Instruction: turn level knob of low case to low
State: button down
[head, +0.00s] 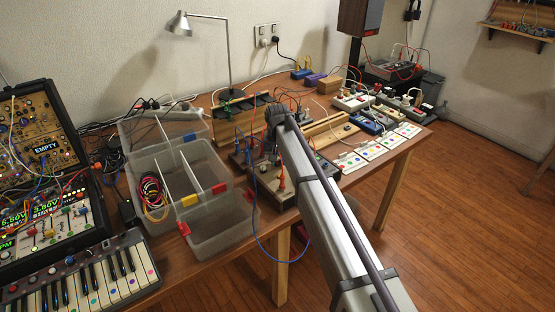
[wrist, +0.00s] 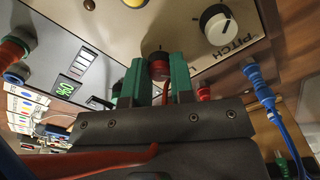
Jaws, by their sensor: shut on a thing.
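The low case shows in the wrist view as a beige panel (wrist: 110,35) with a white knob (wrist: 217,27) marked PITCH. My gripper (wrist: 157,82), with green fingers, is shut on a small red-and-black knob (wrist: 159,68) on that panel. A finger stands on each side of the knob; its label and pointer are not readable.
Clear plastic bins (head: 170,165) stand left of the case. A keyboard (head: 85,280) and a patch-cable synth (head: 40,140) are farther left. Power strips (head: 355,100) lie at the back right.

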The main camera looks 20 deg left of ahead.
jog(key=n, duration=0.4)
jog(key=shift+n, duration=0.3)
jog(key=n, duration=0.5)
jog(key=shift+n, duration=0.3)
jog(key=n, duration=1)
jog(key=c, duration=1)
grip_release()
